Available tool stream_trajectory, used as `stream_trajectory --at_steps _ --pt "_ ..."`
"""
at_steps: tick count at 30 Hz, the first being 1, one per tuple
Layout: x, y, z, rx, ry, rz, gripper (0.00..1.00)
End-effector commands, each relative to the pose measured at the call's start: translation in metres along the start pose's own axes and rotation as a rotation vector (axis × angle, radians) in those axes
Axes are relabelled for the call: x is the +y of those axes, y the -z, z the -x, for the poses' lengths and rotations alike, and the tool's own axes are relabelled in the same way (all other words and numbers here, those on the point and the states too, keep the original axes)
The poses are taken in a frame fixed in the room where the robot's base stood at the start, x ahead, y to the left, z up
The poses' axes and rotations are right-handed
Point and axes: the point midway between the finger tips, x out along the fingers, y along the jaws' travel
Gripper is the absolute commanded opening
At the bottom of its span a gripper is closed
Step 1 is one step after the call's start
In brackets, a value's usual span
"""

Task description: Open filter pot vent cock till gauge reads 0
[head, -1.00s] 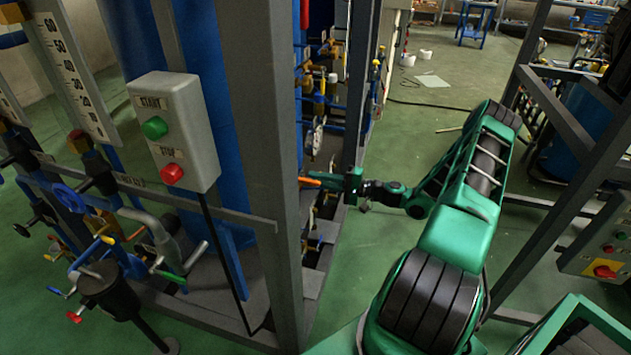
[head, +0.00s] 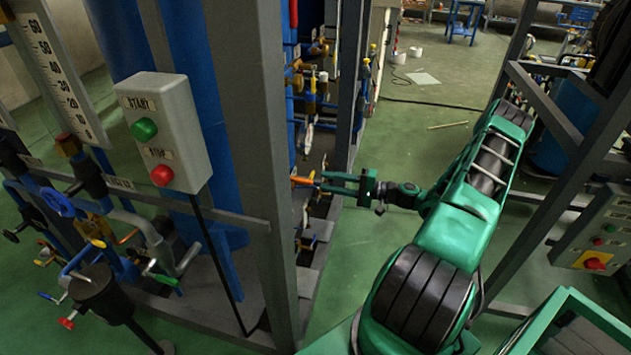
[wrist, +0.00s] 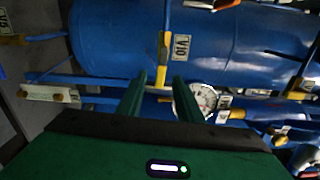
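My gripper (wrist: 163,92) is open in the wrist view, with its two green fingers apart. A yellow valve handle (wrist: 163,48) beside a white V10 tag (wrist: 182,47) stands beyond the fingertips, in line with the gap. Nothing is visibly held. A round white gauge (wrist: 204,98) sits just right of the right finger; its reading is too small to tell. In the head view, my gripper (head: 321,183) reaches left into the frame, its tips by an orange handle (head: 301,180). I cannot tell which handle is the vent cock or whether contact is made.
A blue vessel (wrist: 120,35) fills the wrist view's background, with pipes and yellow fittings around it. In the head view, a grey frame post (head: 258,150) and a START/STOP box (head: 165,130) stand left of my gripper.

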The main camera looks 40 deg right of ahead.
Motion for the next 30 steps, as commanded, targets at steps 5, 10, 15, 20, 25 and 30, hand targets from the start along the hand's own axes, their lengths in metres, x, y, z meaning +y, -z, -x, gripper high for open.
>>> stream_trajectory --at_steps 5,10,15,20,25,30 --pt "0.0 0.001 0.026 0.001 0.001 0.001 0.33" --pt "0.001 0.0 0.036 0.0 0.0 0.0 0.33" --pt "0.001 0.0 0.038 -0.001 0.0 0.0 0.33" --pt "0.001 0.0 0.038 -0.001 0.0 0.0 0.33" --pt "0.001 0.0 0.037 -0.001 0.0 0.0 0.33" --pt "0.0 -0.003 0.035 -0.015 -0.017 0.003 0.33"
